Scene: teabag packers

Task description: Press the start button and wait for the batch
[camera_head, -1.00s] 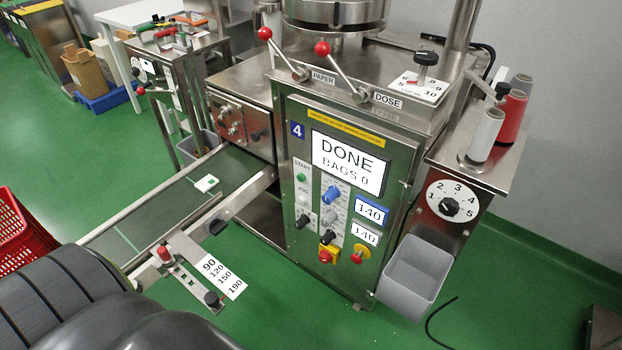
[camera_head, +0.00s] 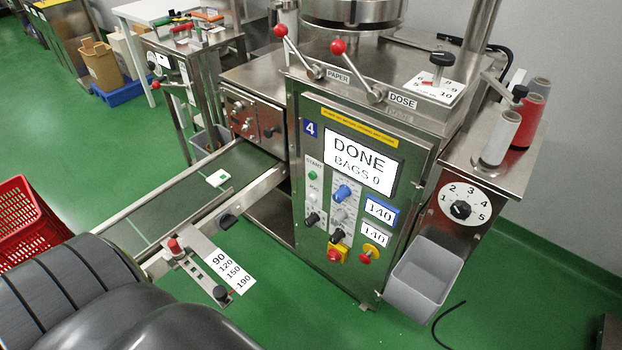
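The teabag packer's control panel (camera_head: 320,262) faces me in the middle of the head view. Its screen (camera_head: 358,158) reads "DONE" and "BAGS 0". The green start button (camera_head: 313,175) sits at the panel's upper left under a "START" label. A small white teabag with a green mark (camera_head: 218,178) lies on the dark conveyor belt (camera_head: 180,207) left of the panel. Neither of my grippers is in view, and nothing touches the button.
A red crate (camera_head: 30,225) stands at the left. A grey bin (camera_head: 422,280) hangs at the machine's lower right. Red-knobbed levers (camera_head: 338,47) stick up on top. A sliding guide with a number scale (camera_head: 217,262) juts out below the belt. Green floor (camera_head: 90,130) is clear at left.

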